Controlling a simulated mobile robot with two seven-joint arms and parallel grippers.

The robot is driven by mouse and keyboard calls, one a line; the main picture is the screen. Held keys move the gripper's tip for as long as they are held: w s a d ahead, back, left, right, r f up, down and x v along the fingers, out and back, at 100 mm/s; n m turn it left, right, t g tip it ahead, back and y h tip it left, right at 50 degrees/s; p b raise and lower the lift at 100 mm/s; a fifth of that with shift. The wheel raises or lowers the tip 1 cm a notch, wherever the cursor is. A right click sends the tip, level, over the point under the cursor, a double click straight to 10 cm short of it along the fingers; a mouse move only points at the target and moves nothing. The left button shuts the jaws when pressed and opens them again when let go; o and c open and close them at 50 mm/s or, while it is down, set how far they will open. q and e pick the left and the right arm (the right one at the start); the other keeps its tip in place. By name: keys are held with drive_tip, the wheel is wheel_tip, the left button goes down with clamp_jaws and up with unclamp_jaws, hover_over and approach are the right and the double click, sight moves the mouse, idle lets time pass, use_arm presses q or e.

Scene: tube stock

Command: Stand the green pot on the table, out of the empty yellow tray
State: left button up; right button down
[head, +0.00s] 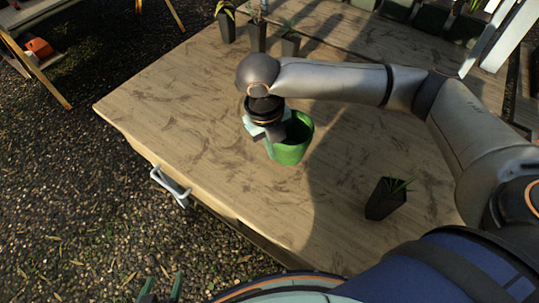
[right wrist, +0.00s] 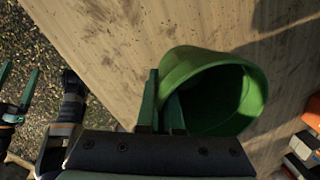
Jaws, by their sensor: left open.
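The green pot (head: 291,153) is over the middle of the wooden table in the head view, roughly upright with its mouth up. I cannot tell if its base touches the tabletop. My right gripper (head: 271,136) is at its left side. In the right wrist view the pot (right wrist: 256,95) shows its dark opening, and the right gripper's fingers (right wrist: 162,105) are close together on its wall at the rim. My left gripper (head: 161,288) is open and empty at the bottom edge, off the table. No yellow tray shows in either view.
The wooden table (head: 190,95) has free room left of and in front of the pot. A small black potted plant (head: 386,198) stands to the right. Several more dark plant pots (head: 257,36) stand at the back. A handle (head: 171,186) sticks out from the table's front side.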

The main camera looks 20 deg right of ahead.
drive_tip(key=shift+w+a+f, duration=0.15)
drive_tip(key=shift+w+f, duration=0.6)
drive_tip(key=shift+f, duration=0.15)
drive_tip(key=shift+w+f, duration=0.15)
drive_tip(key=shift+f, duration=1.5)
drive_tip(key=shift+f, duration=0.1)
drive_tip(key=c, duration=1.1)
unclamp_jaws()
drive_tip(key=r, duration=0.4)
drive_tip(key=a+r, duration=0.1)
drive_tip(key=r, duration=0.7)
drive_tip(key=shift+a+p, duration=0.3)
drive_tip(key=shift+p, duration=0.05)
